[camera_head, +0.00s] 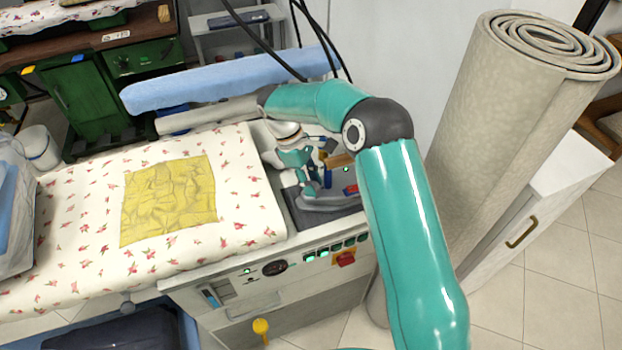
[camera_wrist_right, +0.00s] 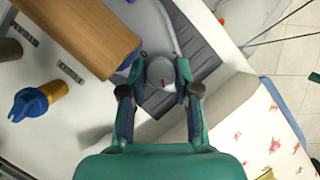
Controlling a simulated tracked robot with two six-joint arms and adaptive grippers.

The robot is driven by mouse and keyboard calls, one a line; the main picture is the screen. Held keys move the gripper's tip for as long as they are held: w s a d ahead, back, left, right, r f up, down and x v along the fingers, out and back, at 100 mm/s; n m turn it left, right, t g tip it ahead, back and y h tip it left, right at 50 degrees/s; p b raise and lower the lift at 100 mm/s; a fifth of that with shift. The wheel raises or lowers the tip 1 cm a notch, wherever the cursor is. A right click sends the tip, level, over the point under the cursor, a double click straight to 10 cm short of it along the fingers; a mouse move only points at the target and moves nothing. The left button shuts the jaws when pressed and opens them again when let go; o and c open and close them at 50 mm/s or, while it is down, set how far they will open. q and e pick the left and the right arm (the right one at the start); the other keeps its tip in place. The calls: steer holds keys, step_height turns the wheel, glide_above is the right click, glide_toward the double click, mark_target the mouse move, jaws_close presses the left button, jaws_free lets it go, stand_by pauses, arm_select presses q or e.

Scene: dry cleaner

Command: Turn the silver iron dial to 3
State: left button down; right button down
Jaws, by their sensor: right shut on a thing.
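The silver iron (camera_head: 332,201) rests on a dark ribbed pad (camera_head: 301,217) at the right end of the ironing table. Its grey body (camera_wrist_right: 148,22) and brown wooden handle (camera_wrist_right: 92,32) show in the right wrist view. A round grey dial (camera_wrist_right: 160,71) with a short red mark sits beside the handle. My right gripper (camera_head: 312,181) is down at the iron, and its two fingers are shut on the dial from both sides. Any numbers around the dial are hidden or too small to read. My left gripper is not in view.
A blue padded sleeve board (camera_head: 220,79) is behind. A blue-capped yellow thing (camera_wrist_right: 40,101) stands near the handle. A rolled carpet (camera_head: 495,130) stands right of my arm.

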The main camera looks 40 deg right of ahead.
steer(key=shift+m, duration=0.3)
steer(key=c, duration=0.8)
jaws_free()
steer(key=shift+c, duration=0.2)
steer(key=shift+w+r, duration=0.1)
steer(key=v, duration=1.1)
steer(key=shift+w+r, duration=0.25)
steer(key=shift+r, duration=0.05)
